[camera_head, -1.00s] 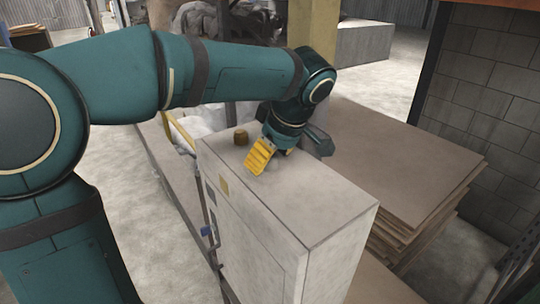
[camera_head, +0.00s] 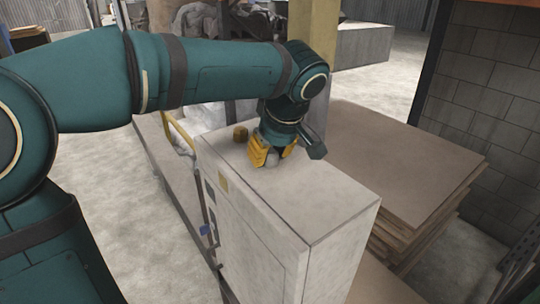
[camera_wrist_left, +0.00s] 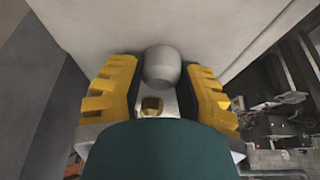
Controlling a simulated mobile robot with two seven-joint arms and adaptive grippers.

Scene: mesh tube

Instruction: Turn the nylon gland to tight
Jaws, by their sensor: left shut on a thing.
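The nylon gland, a pale grey rounded cap (camera_head: 271,160), stands on top of a light grey cabinet (camera_head: 330,207). My left gripper (camera_head: 273,156) points down over it, with yellow-padded fingers on either side of the gland. In the left wrist view the gland (camera_wrist_left: 162,67) sits between the two fingertips, and the gripper is shut on it. The gland's thread and base are hidden. My right gripper is not in view.
A brass-coloured fitting (camera_head: 241,133) stands on the cabinet top, close to my left gripper. A stack of brown boards (camera_head: 400,170) lies to the right of the cabinet. A yellow rail (camera_head: 178,130) runs at its left. The cabinet top's front part is clear.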

